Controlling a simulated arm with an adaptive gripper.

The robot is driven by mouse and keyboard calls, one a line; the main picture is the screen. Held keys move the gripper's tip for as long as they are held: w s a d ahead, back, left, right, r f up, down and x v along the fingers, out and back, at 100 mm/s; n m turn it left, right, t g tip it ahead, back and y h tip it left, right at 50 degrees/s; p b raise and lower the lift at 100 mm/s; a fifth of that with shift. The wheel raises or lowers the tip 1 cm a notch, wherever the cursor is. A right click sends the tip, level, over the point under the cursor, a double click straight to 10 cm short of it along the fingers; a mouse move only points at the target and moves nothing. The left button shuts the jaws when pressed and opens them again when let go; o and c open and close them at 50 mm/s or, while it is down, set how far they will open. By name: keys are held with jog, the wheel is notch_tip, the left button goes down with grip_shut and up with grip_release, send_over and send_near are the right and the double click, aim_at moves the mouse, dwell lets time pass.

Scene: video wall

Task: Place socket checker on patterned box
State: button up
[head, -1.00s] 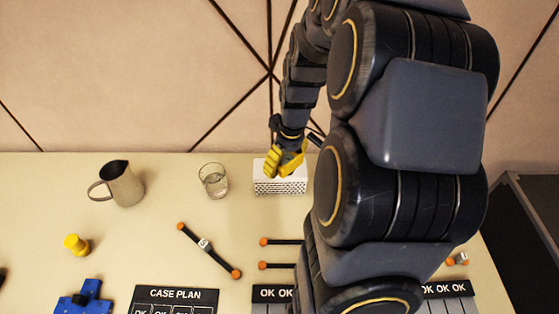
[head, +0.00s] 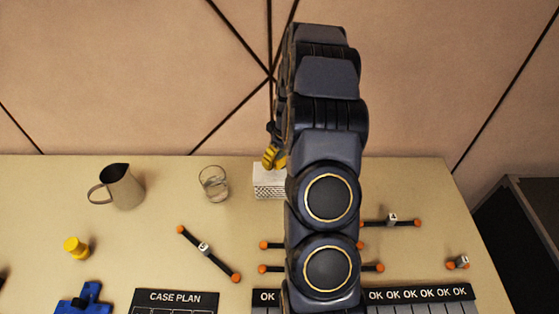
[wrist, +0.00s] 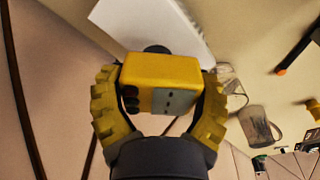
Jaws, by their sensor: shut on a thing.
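My gripper (wrist: 163,82) is shut on the socket checker (wrist: 165,75), a yellow block with a grey face and dark knobs. A finger grips each of its sides. In the head view my gripper (head: 274,158) is at the rear edge of the patterned box (head: 267,184), a white box with a dark pattern on its front. My arm covers the box's right part, and the checker cannot be made out there. In the wrist view the white box (wrist: 140,20) lies behind the checker. I cannot tell whether the two touch.
A glass (head: 214,184) stands left of the box, with a grey jug (head: 120,186) further left. A yellow piece (head: 76,246), a blue piece (head: 85,300) and several orange-ended rods (head: 208,250) lie nearer. The wall rises close behind the table.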

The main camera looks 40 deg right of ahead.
jog(key=shift+f, duration=0.85)
jog(key=shift+f, duration=0.1)
jog(key=o, duration=1.1)
jog(key=shift+o, duration=0.2)
